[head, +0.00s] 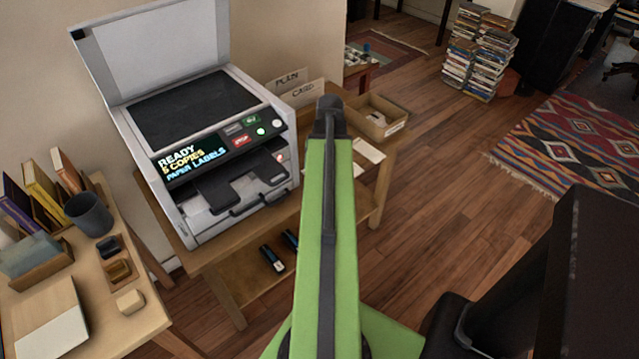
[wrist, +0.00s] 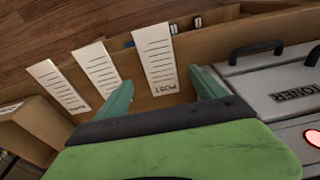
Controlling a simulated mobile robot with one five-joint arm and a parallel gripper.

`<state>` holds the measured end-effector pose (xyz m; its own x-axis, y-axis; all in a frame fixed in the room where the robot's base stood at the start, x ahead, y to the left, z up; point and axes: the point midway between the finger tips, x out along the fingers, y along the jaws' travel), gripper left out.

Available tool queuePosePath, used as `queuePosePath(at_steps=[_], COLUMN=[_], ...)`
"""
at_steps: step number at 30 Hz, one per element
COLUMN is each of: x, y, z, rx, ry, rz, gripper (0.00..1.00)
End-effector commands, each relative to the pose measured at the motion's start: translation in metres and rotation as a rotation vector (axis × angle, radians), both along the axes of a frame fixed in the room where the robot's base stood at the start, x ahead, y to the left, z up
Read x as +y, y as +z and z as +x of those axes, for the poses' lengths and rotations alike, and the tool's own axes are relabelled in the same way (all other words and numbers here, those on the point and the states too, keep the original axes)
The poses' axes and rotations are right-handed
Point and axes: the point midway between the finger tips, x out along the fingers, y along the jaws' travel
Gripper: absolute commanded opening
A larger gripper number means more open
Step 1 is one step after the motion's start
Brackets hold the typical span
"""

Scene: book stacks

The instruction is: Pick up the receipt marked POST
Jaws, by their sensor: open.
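The receipt marked POST (wrist: 156,55) is a white slip with printed lines, lying on the wooden table in the wrist view. Its word POST appears upside down at the near end. My gripper (wrist: 160,80) is open and empty, its two green fingers either side of that near end in the picture. I cannot tell the height between them. Two more lined slips lie to the left, a middle one (wrist: 98,68) and a far-left one (wrist: 57,86); no marking on them is readable. In the head view my arm hides my gripper and part of the slips (head: 367,150).
The printer (head: 200,130) stands left of the slips; its grey panel marked TONER (wrist: 275,95) shows in the wrist view. An open box (head: 376,118) sits behind the slips on the table (wrist: 225,45). A desk (head: 110,320) is at left. Wooden floor (head: 440,190) lies open to the right.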

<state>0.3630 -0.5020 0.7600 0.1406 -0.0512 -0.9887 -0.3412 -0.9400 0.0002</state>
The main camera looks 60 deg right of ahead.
Motion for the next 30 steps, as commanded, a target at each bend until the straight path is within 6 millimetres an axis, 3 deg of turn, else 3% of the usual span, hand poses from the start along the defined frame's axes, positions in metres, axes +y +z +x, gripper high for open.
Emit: queuePosePath(at_steps=[8, 16, 30], x=[-0.001, -0.001, 0.000], y=[-0.050, -0.048, -0.048], z=[0.002, 0.003, 0.003], rx=[0.000, 0.000, 0.000], ry=[0.001, 0.001, 0.002], rz=[0.000, 0.000, 0.000], gripper=[0.80, 0.79, 0.17])
